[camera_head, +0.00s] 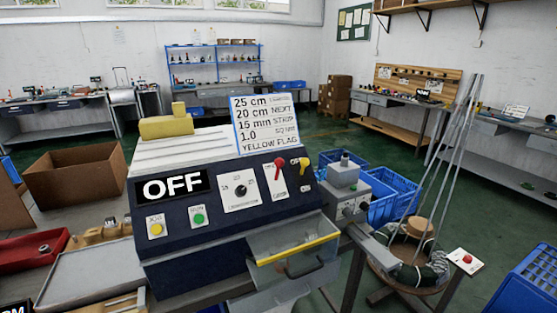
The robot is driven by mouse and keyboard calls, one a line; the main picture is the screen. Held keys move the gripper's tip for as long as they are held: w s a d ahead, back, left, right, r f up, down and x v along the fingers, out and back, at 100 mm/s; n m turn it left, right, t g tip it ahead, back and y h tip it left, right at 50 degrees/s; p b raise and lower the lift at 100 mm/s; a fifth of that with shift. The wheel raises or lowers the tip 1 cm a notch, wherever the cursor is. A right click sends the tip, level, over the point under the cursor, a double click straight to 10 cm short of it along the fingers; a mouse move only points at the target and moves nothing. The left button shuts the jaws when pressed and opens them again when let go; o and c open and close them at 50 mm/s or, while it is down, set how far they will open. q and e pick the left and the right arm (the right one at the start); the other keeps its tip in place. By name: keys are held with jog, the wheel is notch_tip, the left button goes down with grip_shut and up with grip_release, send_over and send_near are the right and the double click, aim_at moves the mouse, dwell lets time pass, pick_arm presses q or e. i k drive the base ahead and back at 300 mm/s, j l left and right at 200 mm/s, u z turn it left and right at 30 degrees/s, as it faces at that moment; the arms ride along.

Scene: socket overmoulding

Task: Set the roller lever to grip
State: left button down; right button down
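A dark blue machine (215,240) stands in the middle of the head view with a sloped control panel. Two small levers sit at the right of the panel: a red lever (279,167) and a yellow lever (304,164). Their labels are too small to read, so I cannot tell which is the roller lever or its setting. A white plate with a black dial (240,190) is left of the levers. A black display (172,187) reads OFF. A yellow button (156,229) and a green button (199,217) are below it. Neither of my grippers is in view.
A sign card (264,125) and a yellow block (167,126) are on top of the machine. A clear-fronted tray (295,250) with a yellow edge juts out in front. A cardboard box (75,175) stands left; a wire reel stand (410,260) and blue crates (385,195) are right.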

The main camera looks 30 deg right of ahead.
aim_at(280, 162)
jog(key=z, duration=0.8)
